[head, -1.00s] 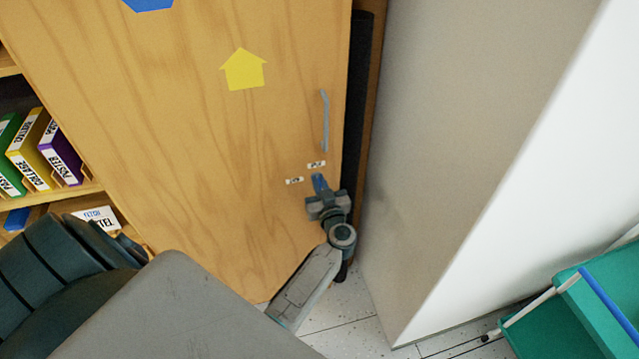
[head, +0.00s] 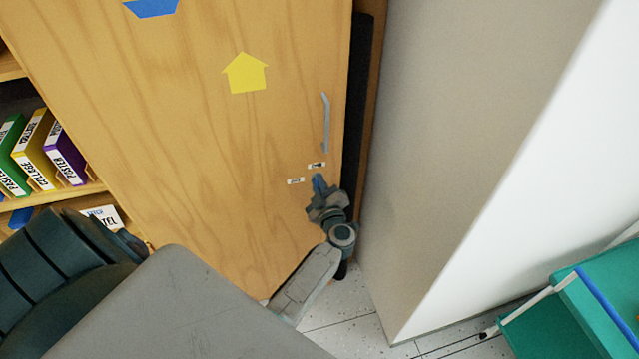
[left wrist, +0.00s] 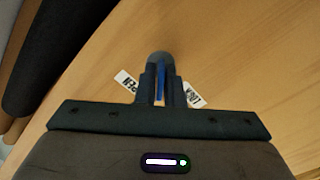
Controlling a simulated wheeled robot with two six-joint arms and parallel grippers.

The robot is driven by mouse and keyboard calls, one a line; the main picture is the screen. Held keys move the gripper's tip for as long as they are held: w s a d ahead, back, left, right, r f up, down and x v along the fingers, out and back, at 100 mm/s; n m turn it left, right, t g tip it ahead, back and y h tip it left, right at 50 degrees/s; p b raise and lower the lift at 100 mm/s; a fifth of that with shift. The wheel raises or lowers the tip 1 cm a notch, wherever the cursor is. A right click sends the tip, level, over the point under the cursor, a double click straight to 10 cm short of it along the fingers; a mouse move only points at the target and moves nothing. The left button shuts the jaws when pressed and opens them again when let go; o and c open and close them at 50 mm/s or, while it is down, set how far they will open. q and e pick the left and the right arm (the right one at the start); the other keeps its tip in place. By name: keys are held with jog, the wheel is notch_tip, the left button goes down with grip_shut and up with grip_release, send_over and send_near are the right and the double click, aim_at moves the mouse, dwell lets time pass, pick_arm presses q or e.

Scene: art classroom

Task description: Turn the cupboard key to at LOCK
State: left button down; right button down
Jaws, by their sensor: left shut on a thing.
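The wooden cupboard door (head: 215,150) fills the middle of the head view. The blue key (head: 319,182) is at the door's lower right, below the handle. My left gripper (head: 321,192) is shut on the key, with its wrist rolled at a slant. In the left wrist view the blue key (left wrist: 161,80) shows as a thin strip between the fingers. Two small white labels flank it there: one (left wrist: 126,82) partly hidden, seemingly OPEN, and one (left wrist: 194,98) seemingly LOCK. The keyhole is hidden. My right gripper is out of view.
A grey bar handle (head: 326,122) stands on the door above the key. A pale wall (head: 455,130) rises close to the right of the cupboard. Shelves with boxes (head: 62,155) are at the left. A teal cart (head: 570,315) stands at the lower right.

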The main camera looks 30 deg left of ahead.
pick_arm(q)
jog(key=n+b, duration=0.1)
jog(key=n, duration=0.3)
jog(key=shift+f+n, duration=0.15)
jog(key=shift+n, duration=0.25)
jog(key=n+b, duration=0.2)
jog(key=n, duration=0.2)
jog(key=shift+s+n, duration=0.1)
jog(key=shift+n, duration=0.2)
jog(key=c, duration=1.6)
grip_release()
